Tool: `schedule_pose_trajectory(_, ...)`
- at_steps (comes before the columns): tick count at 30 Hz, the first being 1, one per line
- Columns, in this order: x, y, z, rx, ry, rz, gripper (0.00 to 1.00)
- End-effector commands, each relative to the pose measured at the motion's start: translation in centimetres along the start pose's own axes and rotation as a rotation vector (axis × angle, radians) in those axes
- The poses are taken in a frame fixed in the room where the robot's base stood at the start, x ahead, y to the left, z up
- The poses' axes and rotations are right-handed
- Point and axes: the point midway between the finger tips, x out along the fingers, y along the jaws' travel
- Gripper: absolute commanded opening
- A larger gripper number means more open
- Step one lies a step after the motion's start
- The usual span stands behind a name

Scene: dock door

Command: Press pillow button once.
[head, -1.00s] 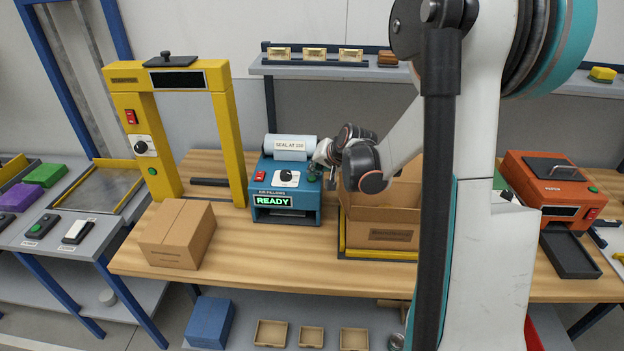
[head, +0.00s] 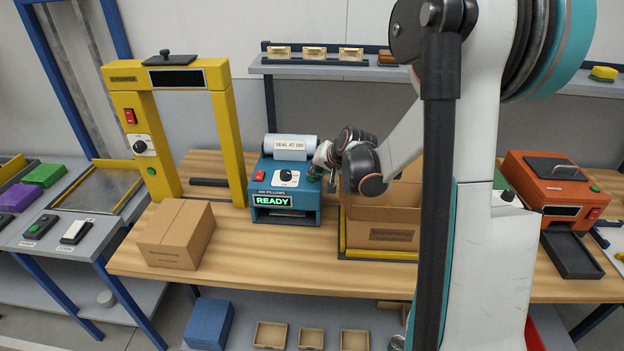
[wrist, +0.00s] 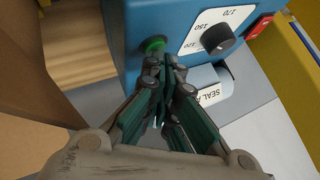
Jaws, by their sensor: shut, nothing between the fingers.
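The blue air-pillow machine (head: 284,186) stands on the wooden bench, with a lit green READY display (head: 272,200), a dial (head: 287,177) and a red switch (head: 259,176). In the wrist view its round green button (wrist: 154,43) shows on the blue front, beside the dial (wrist: 218,39). My gripper (wrist: 164,66) is shut and empty, with its fingertips right at the button's lower edge in the picture. I cannot tell whether they touch it. In the head view my gripper (head: 318,172) is at the machine's right front and largely covers the button.
A cardboard box (head: 392,234) stands close to the right of the machine, under my arm. A yellow strapper frame (head: 226,135) and a closed carton (head: 175,233) are to the left. An orange machine (head: 550,190) is at the right. Bare bench lies in front of the blue machine.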

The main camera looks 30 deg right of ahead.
Motion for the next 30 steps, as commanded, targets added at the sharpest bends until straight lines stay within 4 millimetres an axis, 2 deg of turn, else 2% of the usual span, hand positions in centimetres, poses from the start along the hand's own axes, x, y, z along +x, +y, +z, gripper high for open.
schedule_pose_trajectory(17,0.1,0.1,0.1,0.000,0.000,0.000,0.00)
schedule_pose_trajectory(30,-0.9,-0.7,-0.7,0.000,0.000,0.000,0.00)
